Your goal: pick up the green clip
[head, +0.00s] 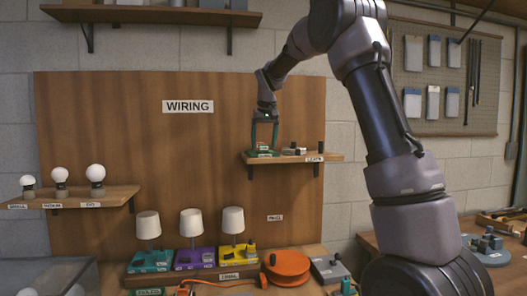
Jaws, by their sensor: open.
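My gripper (264,146) hangs fingers-down over the left end of the small right shelf. It is open, with its two fingers spread apart. A small green piece (263,153), which looks like the green clip, lies on the shelf just below and between the fingertips. It is too small to tell whether the fingers touch it.
The right shelf (330,158) also holds small grey and dark parts (293,151) right of the gripper. Bulbs stand on the left shelf (112,194). Below are three white-shaded lamps (190,222) on coloured bases and an orange cable reel (287,268).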

